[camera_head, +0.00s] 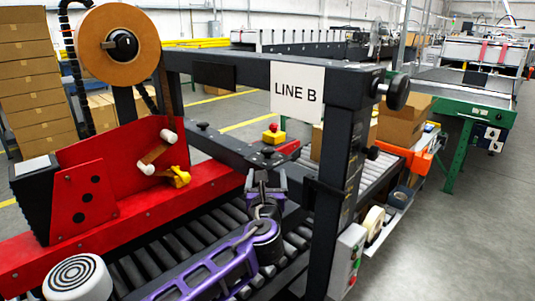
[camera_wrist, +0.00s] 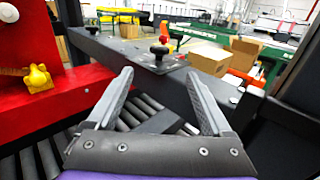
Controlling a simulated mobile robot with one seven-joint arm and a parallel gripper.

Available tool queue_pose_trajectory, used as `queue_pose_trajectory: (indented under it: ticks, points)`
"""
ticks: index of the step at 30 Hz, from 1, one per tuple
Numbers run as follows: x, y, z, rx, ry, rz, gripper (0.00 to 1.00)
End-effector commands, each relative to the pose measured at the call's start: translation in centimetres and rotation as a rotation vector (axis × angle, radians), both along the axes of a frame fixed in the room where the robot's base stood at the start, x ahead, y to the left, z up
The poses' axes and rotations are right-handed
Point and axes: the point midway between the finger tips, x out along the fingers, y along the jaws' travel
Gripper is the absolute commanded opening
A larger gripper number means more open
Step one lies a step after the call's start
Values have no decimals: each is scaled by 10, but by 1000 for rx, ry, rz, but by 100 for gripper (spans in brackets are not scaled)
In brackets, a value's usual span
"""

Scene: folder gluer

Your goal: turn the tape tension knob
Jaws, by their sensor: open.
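A large brown tape roll (camera_head: 146,40) stands at the upper left of the machine in the head view, with a black knob (camera_head: 122,43) at its centre. I take this as the tape tension knob, though no label confirms it. It is out of the wrist view. My gripper (camera_head: 265,178) is over the rollers, lower than the roll and well to its right. In the wrist view my gripper (camera_wrist: 158,76) is open with nothing between its fingers. A small black knob (camera_wrist: 159,53) on the dark crossbar shows beyond the fingertips, apart from them.
A red plate (camera_head: 95,195) with a yellow part (camera_head: 179,177) stands left of my gripper. A dark post (camera_head: 338,165) with the LINE B sign (camera_head: 297,93) and another black knob (camera_head: 395,91) stands right. The crossbar (camera_head: 235,145) runs ahead. Grey floor (camera_head: 455,240) is clear at right.

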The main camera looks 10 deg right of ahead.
Motion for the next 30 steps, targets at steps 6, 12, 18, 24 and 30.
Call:
queue_pose_trajectory:
  ticks: [6,12,18,24,30]
  points:
    - [49,-10,-1,2,0,0,84]
    - [92,-18,0,3,-2,0,84]
    - [124,-23,0,4,-2,1,84]
    - [138,-26,0,4,-2,1,84]
    - [139,-26,0,4,-2,0,84]
